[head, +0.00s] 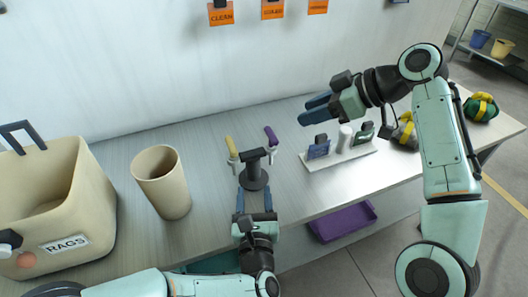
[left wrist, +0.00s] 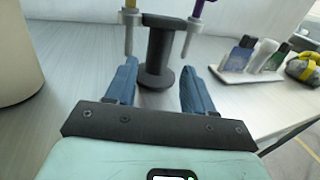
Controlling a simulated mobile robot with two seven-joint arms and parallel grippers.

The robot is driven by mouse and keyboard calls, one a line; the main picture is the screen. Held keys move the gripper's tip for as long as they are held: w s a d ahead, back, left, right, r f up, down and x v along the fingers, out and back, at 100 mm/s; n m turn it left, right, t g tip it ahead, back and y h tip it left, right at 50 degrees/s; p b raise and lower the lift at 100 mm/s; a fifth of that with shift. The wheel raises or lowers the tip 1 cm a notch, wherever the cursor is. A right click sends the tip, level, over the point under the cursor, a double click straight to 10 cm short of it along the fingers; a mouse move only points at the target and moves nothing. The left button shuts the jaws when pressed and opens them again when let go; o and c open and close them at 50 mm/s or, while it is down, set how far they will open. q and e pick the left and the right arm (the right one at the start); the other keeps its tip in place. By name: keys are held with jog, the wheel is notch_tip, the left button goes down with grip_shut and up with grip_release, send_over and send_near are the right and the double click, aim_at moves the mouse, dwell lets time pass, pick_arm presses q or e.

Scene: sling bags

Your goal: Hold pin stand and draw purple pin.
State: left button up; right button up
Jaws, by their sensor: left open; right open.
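A dark pin stand (head: 253,172) with a round base stands on the bench. It holds a yellow-handled pin (head: 231,147) on its left arm and a purple pin (head: 271,136) on its right arm. In the left wrist view the stand's post (left wrist: 159,58) is straight ahead, with the lower end of the purple pin (left wrist: 196,12) at top right. My left gripper (head: 255,203) is open just in front of the stand's base, its blue fingers (left wrist: 158,82) on either side of the line to the post. My right gripper (head: 313,108) is open and empty in the air, right of the purple pin.
A beige cup (head: 162,182) and a RAGS bin (head: 70,215) stand on the left. A purple bin (head: 343,221) sits below the bench edge.

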aim_at(253, 170)
pick_arm(q)
jog(key=w, duration=1)
jog(key=shift+w, duration=0.1)
